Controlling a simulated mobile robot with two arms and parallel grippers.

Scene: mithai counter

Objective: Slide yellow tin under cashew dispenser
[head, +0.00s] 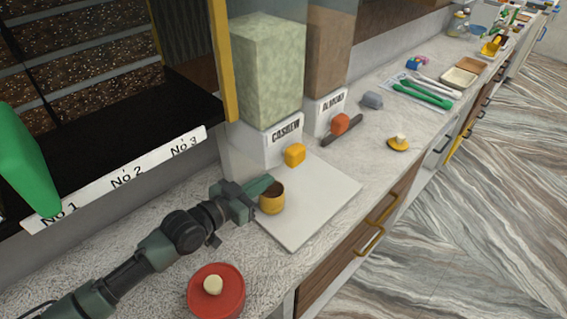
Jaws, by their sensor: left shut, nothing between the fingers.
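The yellow tin (271,205) stands upright on a pale board (318,212) on the counter, its dark open top facing up. The cashew dispenser (285,138) stands behind the board, with a "CASHEW" label, a clear bin of pale green contents and a yellow knob (294,155) at its front. The tin is in front and to the left of that knob. My left gripper (263,186) is shut and empty at the tin's left rear side. I cannot tell whether it touches the tin. My right gripper is not in view.
A red tin (228,295) with a cream knob sits at the front. The almond dispenser (331,108), with an orange knob, stands right of the cashew one. A yellow lid (398,144) lies farther right. A black shelf (110,140) overhangs the left. The board's right half is clear.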

